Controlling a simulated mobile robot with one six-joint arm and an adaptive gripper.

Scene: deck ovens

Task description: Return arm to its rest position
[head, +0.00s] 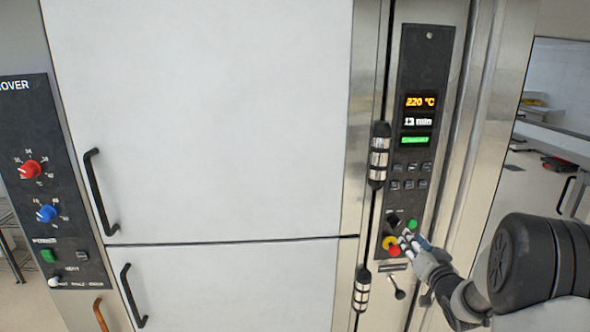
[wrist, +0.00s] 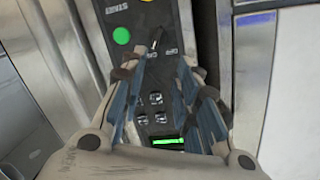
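My gripper (head: 412,242) is at the lower part of the oven's black control panel (head: 414,72), in front of the buttons. In the wrist view its two fingers stand apart with the panel visible between them, so my gripper (wrist: 160,76) is open, with nothing seen held. A green button (head: 412,224) is just above the fingers in the head view. A black switch (wrist: 156,38) shows beyond the fingertips in the wrist view. I cannot tell whether the fingers touch the panel.
The panel's display (head: 420,102) reads 220 °C, about 13 min, with a green bar below. Tall white doors (head: 200,120) with black handles fill the left. A hinge (head: 379,155) protrudes left of the panel. A metal table (head: 560,140) stands at right.

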